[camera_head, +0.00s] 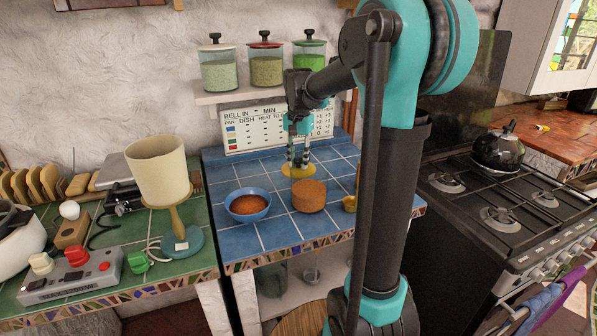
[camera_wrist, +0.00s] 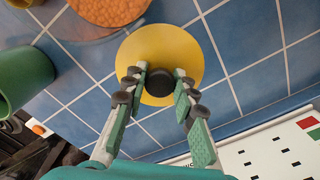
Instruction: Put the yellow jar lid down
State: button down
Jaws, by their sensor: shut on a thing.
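The yellow jar lid (camera_head: 297,173) is a flat disc with a dark knob, over the blue tiled counter (camera_head: 228,171). My gripper (camera_head: 299,160) points down and is shut on its knob; in the wrist view the lid (camera_wrist: 158,48) lies between and beyond my fingers (camera_wrist: 160,86). I cannot tell whether the lid touches the tiles. A round container of orange-brown stuff (camera_head: 308,196) stands just in front of the lid; it also shows at the top of the wrist view (camera_wrist: 108,8).
A blue bowl (camera_head: 250,217) with orange-brown contents stands to the left. A small yellow thing (camera_head: 349,204) is at the right. A chart board (camera_head: 262,136) stands behind, under a shelf with several jars (camera_head: 265,66). Tiles left of the lid are clear.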

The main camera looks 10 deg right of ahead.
aim_at(299, 159)
jog(key=shift+f, duration=2.05)
jog(key=shift+f, duration=0.1)
jog(key=c, duration=1.2)
grip_release()
notch_tip(299, 159, up, 12)
jog(key=shift+r, duration=0.15)
